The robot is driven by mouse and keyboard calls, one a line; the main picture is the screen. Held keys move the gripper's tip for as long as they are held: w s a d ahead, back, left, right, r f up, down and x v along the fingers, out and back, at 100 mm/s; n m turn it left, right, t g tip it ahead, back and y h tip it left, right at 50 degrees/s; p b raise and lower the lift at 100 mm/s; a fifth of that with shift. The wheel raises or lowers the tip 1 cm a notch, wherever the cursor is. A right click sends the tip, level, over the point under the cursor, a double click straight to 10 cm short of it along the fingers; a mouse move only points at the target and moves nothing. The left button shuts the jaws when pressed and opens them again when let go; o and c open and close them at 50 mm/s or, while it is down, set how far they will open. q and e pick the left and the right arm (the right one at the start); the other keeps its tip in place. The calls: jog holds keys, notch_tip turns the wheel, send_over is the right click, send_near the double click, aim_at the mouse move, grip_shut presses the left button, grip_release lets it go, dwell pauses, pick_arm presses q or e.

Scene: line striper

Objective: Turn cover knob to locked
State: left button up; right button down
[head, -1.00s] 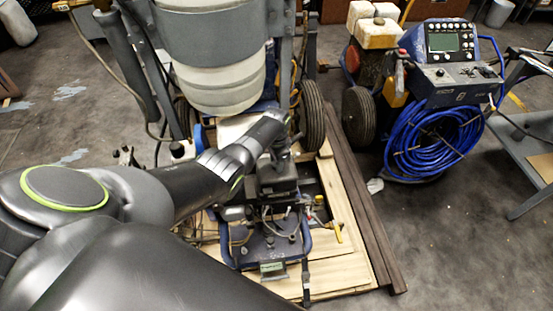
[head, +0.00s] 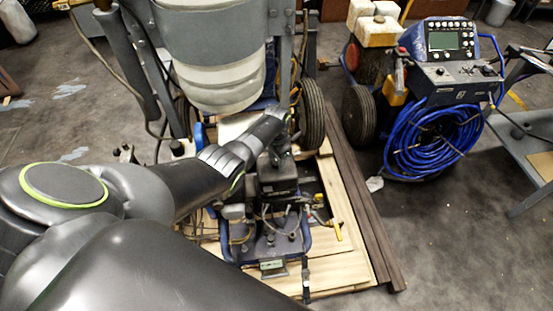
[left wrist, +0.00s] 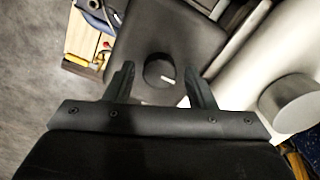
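The cover knob (left wrist: 158,71) is a round black knob with a short white mark, on the flat dark cover (left wrist: 165,30) in the left wrist view. My left gripper (left wrist: 161,83) is open, with one finger to the left of the knob and one to the right. Gaps show between the knob and both fingers; I cannot tell how deep the fingertips reach. In the head view my left arm hides the knob, and the left gripper (head: 279,158) is small and dark above the striper machine (head: 270,240). My right gripper is not in view.
A large grey-and-white tank (head: 215,60) stands close behind my left forearm. A wheel (head: 311,115) stands right of the wrist. A blue hose coil (head: 430,142) hangs on a machine at right. A pale cylinder (left wrist: 288,103) lies right of the fingers. Floor at lower right is clear.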

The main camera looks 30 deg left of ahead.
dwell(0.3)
pick_arm(q)
jog(key=shift+r, duration=0.3)
notch_tip(320, 180, up, 8)
jog(key=shift+p, duration=1.15)
notch_tip(320, 180, up, 9)
send_over(276, 161)
jog(key=shift+s+d+f, duration=0.1)
jog(key=shift+d, duration=0.05)
